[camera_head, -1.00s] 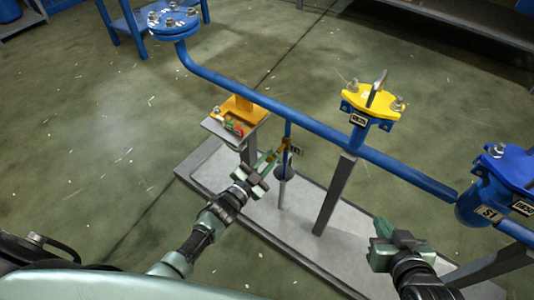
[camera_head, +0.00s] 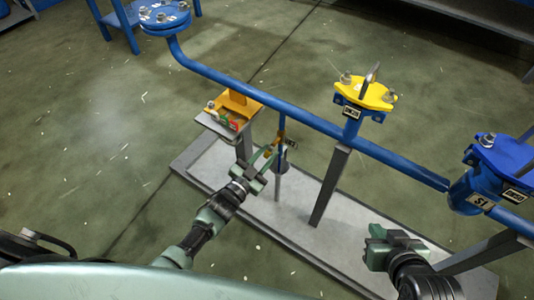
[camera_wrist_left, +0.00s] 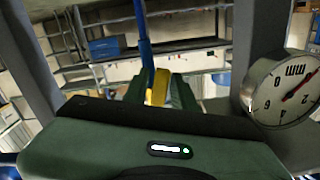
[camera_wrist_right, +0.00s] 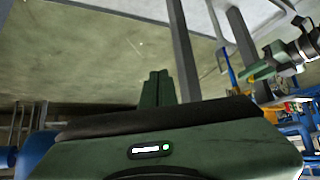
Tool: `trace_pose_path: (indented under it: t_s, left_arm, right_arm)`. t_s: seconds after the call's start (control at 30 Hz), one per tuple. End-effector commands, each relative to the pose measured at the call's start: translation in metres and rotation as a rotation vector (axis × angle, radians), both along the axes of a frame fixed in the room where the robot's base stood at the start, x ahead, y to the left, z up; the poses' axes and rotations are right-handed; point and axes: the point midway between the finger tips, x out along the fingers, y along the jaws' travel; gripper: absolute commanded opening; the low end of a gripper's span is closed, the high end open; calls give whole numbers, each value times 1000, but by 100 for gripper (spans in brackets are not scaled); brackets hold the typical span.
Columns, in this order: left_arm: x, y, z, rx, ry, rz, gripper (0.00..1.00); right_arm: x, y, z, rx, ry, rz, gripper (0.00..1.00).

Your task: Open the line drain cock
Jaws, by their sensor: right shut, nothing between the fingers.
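The line drain cock's yellow handle (camera_head: 282,131) is on a thin vertical line below the blue pipe. It looks upright, roughly along that line. My left gripper (camera_head: 268,157) is just left of it, fingers pointing at the line. In the left wrist view the handle (camera_wrist_left: 160,88) shows between the two spread fingers (camera_wrist_left: 158,98), below a blue pipe; I cannot tell whether they touch it. My right gripper (camera_head: 378,245) is shut and empty over the front right of the skid; its fingers (camera_wrist_right: 157,88) are together in the right wrist view.
A yellow-topped valve (camera_head: 364,92) and a blue valve S1 (camera_head: 487,175) sit along the blue pipe (camera_head: 330,128). A yellow bracket with a small tray (camera_head: 228,118) is left of the line. A round gauge (camera_wrist_left: 280,88) is close on the right in the left wrist view. Grey posts rise from the skid (camera_head: 200,165).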

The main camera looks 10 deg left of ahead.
Motion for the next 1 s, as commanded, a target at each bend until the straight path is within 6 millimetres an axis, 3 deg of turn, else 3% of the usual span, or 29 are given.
trace_pose_path:
  t_s: [0.43,0.8,1.0]
  left_arm:
    - [-5,2,1,1,0,0,38]
    - [-52,19,1,2,3,0,38]
    - [-70,26,1,1,0,0,38]
  right_arm:
    - [-3,-1,-1,-3,18,0,0]
    - [-66,-22,-28,-69,322,-26,0]
    - [-89,-28,-33,-88,423,-34,0]
